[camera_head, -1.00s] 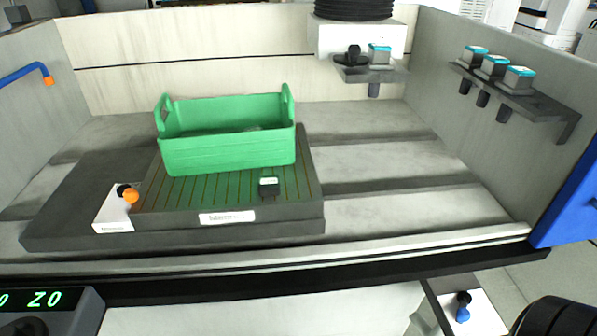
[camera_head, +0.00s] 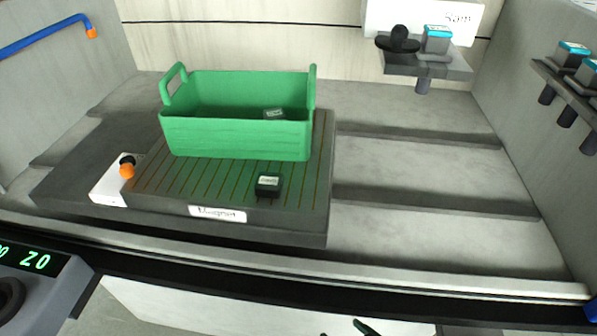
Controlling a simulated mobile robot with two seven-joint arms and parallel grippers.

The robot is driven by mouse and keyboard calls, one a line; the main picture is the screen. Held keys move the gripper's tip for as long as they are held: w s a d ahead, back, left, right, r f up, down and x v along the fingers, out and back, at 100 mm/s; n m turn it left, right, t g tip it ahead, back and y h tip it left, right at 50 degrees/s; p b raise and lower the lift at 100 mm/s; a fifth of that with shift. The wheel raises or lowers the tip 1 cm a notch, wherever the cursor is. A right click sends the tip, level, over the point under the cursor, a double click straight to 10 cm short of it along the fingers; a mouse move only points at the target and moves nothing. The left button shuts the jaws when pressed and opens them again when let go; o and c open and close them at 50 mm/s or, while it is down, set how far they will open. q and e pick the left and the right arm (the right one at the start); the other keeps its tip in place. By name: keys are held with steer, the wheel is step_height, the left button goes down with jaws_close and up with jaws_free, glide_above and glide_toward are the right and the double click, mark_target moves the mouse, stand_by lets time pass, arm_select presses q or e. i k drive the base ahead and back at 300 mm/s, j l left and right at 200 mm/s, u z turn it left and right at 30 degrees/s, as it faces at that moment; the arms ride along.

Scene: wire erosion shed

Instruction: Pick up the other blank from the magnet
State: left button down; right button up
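One small dark blank (camera_head: 268,187) with a pale label on top stands on the slatted magnet plate (camera_head: 225,185), near its front edge. Another dark block with a pale label (camera_head: 274,114) shows inside the green crate (camera_head: 240,138); the crate's front wall hides its lower part. The crate stands on the rear of the magnet. I cannot make out either gripper. Small dark pieces (camera_head: 366,327) show at the bottom edge, too cut off to identify. Nothing touches the blank on the magnet.
A white switch box (camera_head: 112,186) with a black and orange knob sits at the magnet's left. A shelf (camera_head: 428,64) at the back holds a black part and a teal-topped block. More teal-topped blocks stand on the right wall shelf (camera_head: 565,88). The grey bed right of the magnet is clear.

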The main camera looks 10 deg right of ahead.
mark_target(269, 185)
steer(key=j, duration=0.6)
steer(key=k+j, duration=0.1)
steer(key=j, duration=0.5)
steer(key=k+j, duration=0.1)
steer(key=j, duration=0.5)
steer(key=i+z, duration=0.05)
